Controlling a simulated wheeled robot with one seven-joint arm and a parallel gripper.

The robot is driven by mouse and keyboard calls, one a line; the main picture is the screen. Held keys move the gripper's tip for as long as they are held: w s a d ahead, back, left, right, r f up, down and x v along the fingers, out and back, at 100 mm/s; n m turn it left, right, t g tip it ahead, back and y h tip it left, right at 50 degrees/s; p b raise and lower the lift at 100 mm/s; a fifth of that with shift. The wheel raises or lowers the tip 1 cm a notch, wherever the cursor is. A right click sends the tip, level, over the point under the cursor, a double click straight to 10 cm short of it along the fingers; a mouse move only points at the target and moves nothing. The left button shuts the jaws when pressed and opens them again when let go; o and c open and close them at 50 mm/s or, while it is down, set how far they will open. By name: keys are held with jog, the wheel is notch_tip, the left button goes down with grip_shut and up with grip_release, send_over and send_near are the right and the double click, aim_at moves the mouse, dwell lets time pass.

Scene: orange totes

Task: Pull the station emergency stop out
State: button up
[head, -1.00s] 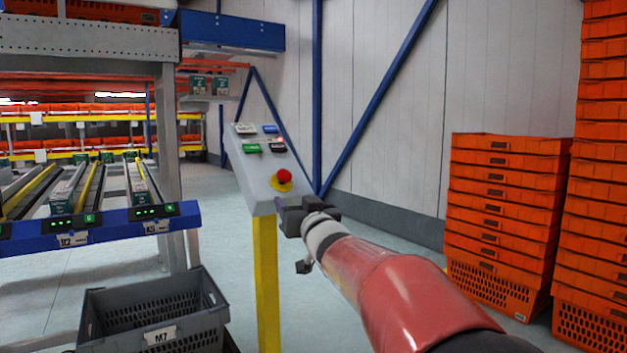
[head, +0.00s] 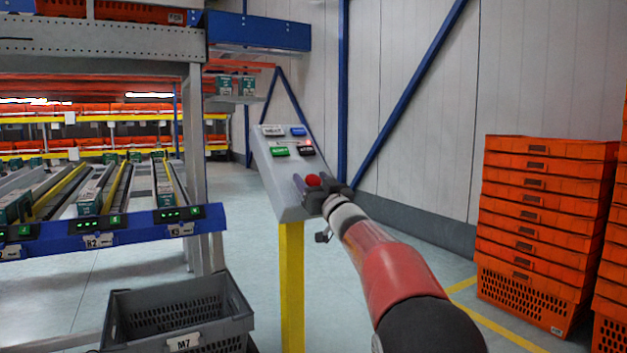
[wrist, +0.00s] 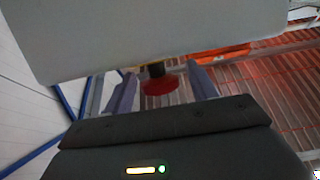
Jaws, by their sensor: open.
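The emergency stop is a red mushroom button (head: 313,180) low on the sloped grey control panel (head: 272,190), which stands on a yellow post. In the wrist view the red button (wrist: 160,85) shows on a dark stem below the panel's pale surface (wrist: 150,35). My gripper (head: 318,188) is open at the panel, its fingers on either side of the button. In the wrist view my gripper (wrist: 160,92) has a gap between each finger and the button. Whether the fingertips touch the panel is unclear.
Above the button the panel carries several labelled push buttons, one a green button (head: 280,151). A grey crate (head: 180,290) stands at the lower left beside the post. Stacked orange totes (head: 545,220) stand at the right. Floor behind the panel is clear.

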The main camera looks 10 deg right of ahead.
grip_shut()
jog(key=shift+s+d+r+p, duration=0.1)
jog(key=shift+s+r+p, duration=0.25)
jog(key=shift+r, duration=0.15)
grip_release()
